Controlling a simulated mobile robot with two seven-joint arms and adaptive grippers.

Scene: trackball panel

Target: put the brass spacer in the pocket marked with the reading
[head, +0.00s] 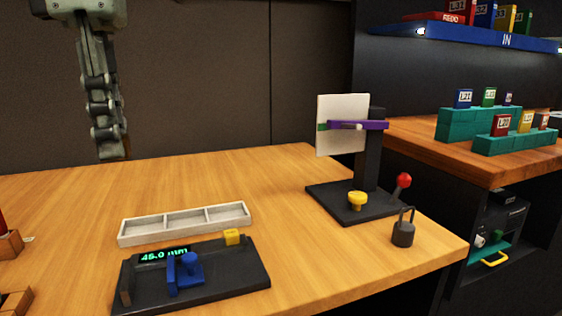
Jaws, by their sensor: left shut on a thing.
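My left gripper (112,153) hangs from above at the upper left, high over the table. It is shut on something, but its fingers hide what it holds. I cannot make out a brass spacer anywhere. My right gripper is not in view.
A black stand (370,150) with a white plate (340,112), yellow knob (357,200) and red-ball lever (403,182) stands right. A dark weight (403,232) sits near the right edge. Wooden blocks (12,243) are far left. The table behind the tray is clear.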

